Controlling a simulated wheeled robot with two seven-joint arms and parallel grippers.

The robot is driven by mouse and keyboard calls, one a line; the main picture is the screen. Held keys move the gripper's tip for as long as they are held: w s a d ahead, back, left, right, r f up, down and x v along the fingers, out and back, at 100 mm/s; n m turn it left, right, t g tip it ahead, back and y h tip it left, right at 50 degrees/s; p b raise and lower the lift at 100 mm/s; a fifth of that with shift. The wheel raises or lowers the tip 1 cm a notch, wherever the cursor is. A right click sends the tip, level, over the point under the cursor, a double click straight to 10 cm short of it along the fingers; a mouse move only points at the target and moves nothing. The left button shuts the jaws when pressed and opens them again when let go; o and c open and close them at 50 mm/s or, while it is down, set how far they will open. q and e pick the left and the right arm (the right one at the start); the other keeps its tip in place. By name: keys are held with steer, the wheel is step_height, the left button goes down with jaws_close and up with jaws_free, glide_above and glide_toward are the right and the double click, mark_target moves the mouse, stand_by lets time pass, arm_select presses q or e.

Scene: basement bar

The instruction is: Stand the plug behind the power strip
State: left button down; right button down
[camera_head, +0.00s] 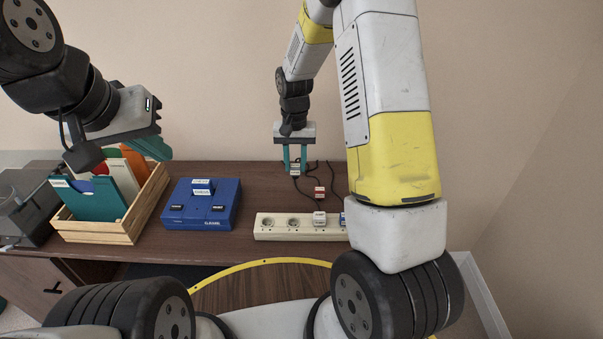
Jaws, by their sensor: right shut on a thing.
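The power strip (289,233) is a long cream bar lying on the brown desk, partly hidden at its right end by my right arm. A white plug (319,218) and a blue one (342,219) sit at its right part. My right gripper (295,164) points down behind the strip, its teal fingers shut on a small light plug (295,170) with a dark cable. I cannot tell whether that plug touches the desk. A red and white plug (320,192) is behind the strip. My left gripper (152,145) is above the wooden crate at the left; its finger gap is unclear.
A blue box (202,204) with labelled parts stands left of the strip. A wooden crate (93,231) of coloured folders and a grey machine (28,205) are further left. Dark cables (333,177) lie behind the strip. Bare desk (258,187) lies between box and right gripper.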

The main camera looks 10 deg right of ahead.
step_height(320, 180, down, 9)
steer(key=shift+r, duration=0.1)
stand_by(0.3)
steer(key=shift+f, duration=0.2)
steer(key=c, duration=1.1)
jaws_free()
steer(key=shift+o, duration=0.2)
